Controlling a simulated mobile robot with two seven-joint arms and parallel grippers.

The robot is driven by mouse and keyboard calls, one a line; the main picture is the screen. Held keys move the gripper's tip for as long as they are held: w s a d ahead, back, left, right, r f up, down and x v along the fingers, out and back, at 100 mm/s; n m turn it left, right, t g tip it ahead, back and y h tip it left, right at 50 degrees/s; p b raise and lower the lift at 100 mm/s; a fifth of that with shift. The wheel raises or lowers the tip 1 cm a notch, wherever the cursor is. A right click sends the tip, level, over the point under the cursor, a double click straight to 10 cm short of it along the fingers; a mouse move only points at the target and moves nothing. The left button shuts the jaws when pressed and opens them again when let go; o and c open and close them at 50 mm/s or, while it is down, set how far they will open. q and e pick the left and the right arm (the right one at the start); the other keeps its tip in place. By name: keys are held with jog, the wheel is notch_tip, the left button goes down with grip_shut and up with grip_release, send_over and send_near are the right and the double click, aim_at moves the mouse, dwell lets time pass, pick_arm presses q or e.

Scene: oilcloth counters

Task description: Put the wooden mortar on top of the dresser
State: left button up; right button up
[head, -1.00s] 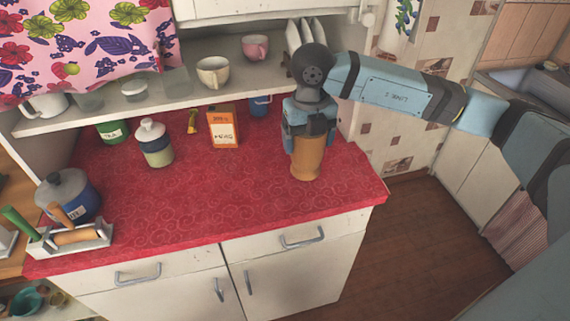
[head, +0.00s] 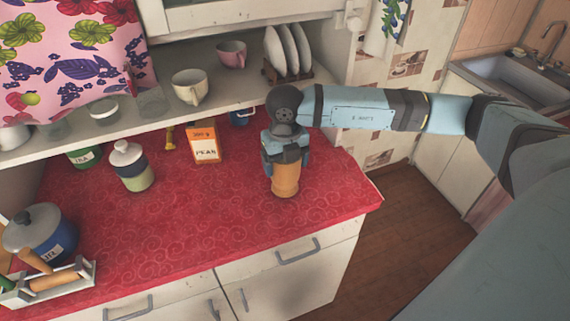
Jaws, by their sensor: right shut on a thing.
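The wooden mortar (head: 286,182) is an orange-brown, roughly cylindrical piece on the red oilcloth top of the dresser (head: 230,225), towards its right part. It looks upright, and its base appears to be at the cloth; I cannot tell for certain whether it touches. My right gripper (head: 285,163) points down from above and is shut on the mortar. The gripper hides the mortar's upper part. My left gripper is not in view.
A box (head: 204,143) and a lidded jar (head: 131,166) stand left of the mortar. A blue pot (head: 42,232) and a white tray (head: 75,277) are at the left. A shelf above holds cups (head: 190,87) and plates (head: 287,50). Bare cloth lies in front.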

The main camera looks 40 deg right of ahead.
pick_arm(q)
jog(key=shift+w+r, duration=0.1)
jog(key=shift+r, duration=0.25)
pick_arm(e)
jog(key=shift+f, duration=0.6)
jog(key=shift+f, duration=0.2)
jog(key=o, duration=0.8)
jog(key=shift+o, duration=0.8)
jog(key=shift+r, duration=0.6)
pick_arm(q)
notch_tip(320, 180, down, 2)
jog(key=shift+b, duration=0.8)
pick_arm(e)
notch_tip(320, 180, up, 11)
jog(key=shift+r, duration=0.15)
jog(key=shift+s, duration=0.1)
